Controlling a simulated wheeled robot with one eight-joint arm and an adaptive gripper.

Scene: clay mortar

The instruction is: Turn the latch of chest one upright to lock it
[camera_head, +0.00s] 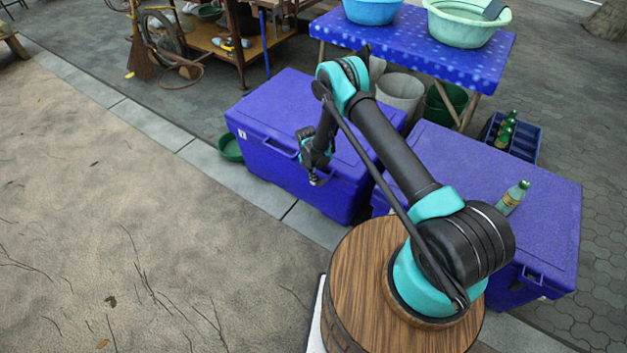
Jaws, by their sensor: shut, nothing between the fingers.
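Chest one (262,110) is a closed blue cooler with a small white label near its front left corner. My gripper (316,181) points down at the front face of this chest, near the top front edge and right of its handle (281,148). Its fingers look shut and hold nothing. The latch of chest one is not clearly seen; my gripper covers part of that front face. I cannot tell whether the gripper touches the latch.
A second blue chest (545,205) stands at the right with a bottle (512,197) on its lid. A blue-covered table (413,37) holds basins behind. A green bowl (230,148) lies left of chest one. Open paving (120,210) lies in front.

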